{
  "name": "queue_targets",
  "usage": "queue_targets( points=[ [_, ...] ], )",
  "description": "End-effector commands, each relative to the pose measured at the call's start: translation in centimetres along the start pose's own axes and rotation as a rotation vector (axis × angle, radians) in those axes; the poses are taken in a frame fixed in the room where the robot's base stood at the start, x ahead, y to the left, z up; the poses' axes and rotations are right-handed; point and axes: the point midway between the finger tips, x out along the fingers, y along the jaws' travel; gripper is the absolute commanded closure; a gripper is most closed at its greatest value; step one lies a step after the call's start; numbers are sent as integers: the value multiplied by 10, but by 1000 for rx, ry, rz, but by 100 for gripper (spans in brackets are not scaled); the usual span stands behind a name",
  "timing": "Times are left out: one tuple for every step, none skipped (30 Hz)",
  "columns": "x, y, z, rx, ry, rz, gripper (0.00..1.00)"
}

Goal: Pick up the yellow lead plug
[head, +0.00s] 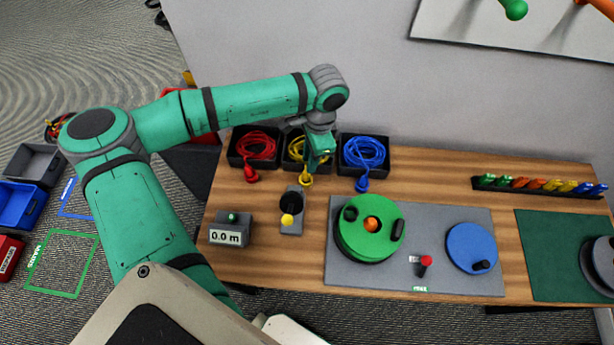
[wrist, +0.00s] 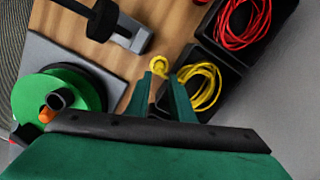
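The yellow lead plug (head: 306,181) lies at the front edge of the middle black bin, joined to a yellow cable (head: 296,149) coiled inside. My gripper (head: 319,160) is above the front of that bin, just behind and to the right of the plug. In the wrist view the plug (wrist: 159,65) shows just beyond the tips of my gripper (wrist: 160,79), roughly in line with the gap between the two fingers. The fingers are apart, with nothing seen held between them. My arm hides part of the yellow coil in the head view.
The wall is close behind the bins.

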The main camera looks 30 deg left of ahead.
Motion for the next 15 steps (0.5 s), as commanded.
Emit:
queue_targets(
  points=[
    [5,0,0,-1,0,0,79],
    [7,0,0,-1,0,-1,79],
    [10,-1,0,-1,1,-1,79],
    [11,0,0,-1,1,-1,79],
    [12,0,1,-1,0,-1,79],
    [14,0,1,-1,0,-1,79],
    [17,0,1,0,0,-1,79],
    [20,0,1,0,1,-1,79],
    [25,1,2,0,0,0,79],
    [29,1,3,0,-1,0,79],
    [34,2,3,0,0,0,79],
    [40,2,4,0,-1,0,79],
    [44,2,5,0,0,-1,79],
    [48,2,4,0,1,-1,79],
    [53,2,4,0,1,0,79]
  ],
)
